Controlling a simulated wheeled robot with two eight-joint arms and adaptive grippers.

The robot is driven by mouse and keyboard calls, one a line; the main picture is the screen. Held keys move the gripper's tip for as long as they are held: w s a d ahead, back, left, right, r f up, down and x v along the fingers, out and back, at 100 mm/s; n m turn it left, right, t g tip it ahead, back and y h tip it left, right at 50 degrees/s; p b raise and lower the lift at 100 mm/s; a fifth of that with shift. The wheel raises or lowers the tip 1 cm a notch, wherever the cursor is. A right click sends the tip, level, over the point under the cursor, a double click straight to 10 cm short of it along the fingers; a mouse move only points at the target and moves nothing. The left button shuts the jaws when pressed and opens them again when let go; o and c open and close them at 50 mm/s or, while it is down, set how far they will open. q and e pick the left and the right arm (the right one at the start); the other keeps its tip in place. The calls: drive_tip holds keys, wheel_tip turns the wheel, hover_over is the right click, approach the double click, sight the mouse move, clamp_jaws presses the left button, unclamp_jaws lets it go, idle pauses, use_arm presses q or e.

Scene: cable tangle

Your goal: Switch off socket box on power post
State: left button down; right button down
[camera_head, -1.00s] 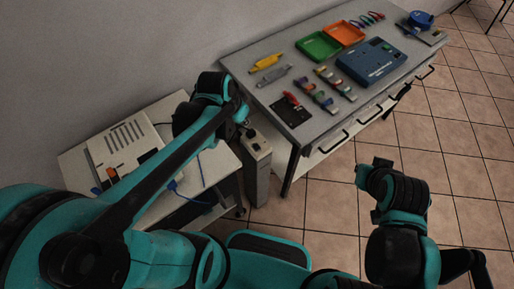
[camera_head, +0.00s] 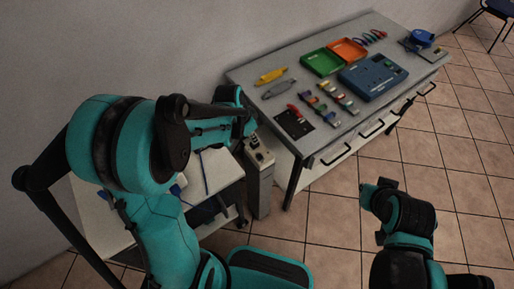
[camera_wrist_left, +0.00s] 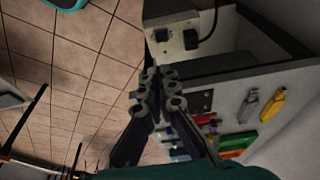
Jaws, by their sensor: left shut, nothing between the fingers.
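The power post (camera_head: 259,182) is a narrow grey-white column between the white side table and the workbench. The socket box (camera_head: 257,153) on its top shows dark sockets in the head view. In the left wrist view, the socket box (camera_wrist_left: 183,38) has a black plug and cable in it, and a bare socket beside. My left gripper (camera_wrist_left: 156,82) is shut and empty, its fingertips in front of the box in that view. In the head view it is mostly hidden behind my arm, above the post. My right gripper (camera_head: 378,190) hangs over bare floor, and its fingers are unclear.
The workbench (camera_head: 345,128) holds green and orange trays, a blue case (camera_head: 373,76) and several small tools. Its near corner is close to the post. The white side table (camera_head: 205,172) with a blue cable stands left. Tiled floor is free at right.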

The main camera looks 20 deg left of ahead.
sight(261, 158)
use_arm(q)
drive_tip(key=b+x, duration=0.2)
drive_tip(key=x, duration=0.4)
drive_tip(key=b+x, duration=0.3)
drive_tip(key=x, duration=0.3)
drive_tip(key=shift+s+a+f, duration=0.15)
drive_tip(key=shift+a+f, duration=0.05)
drive_tip(key=shift+f, duration=0.5)
drive_tip(key=shift+s+d+f+b, duration=0.15)
drive_tip(key=shift+f+b, duration=0.3)
drive_tip(key=shift+b, duration=0.3)
drive_tip(key=shift+r, duration=0.15)
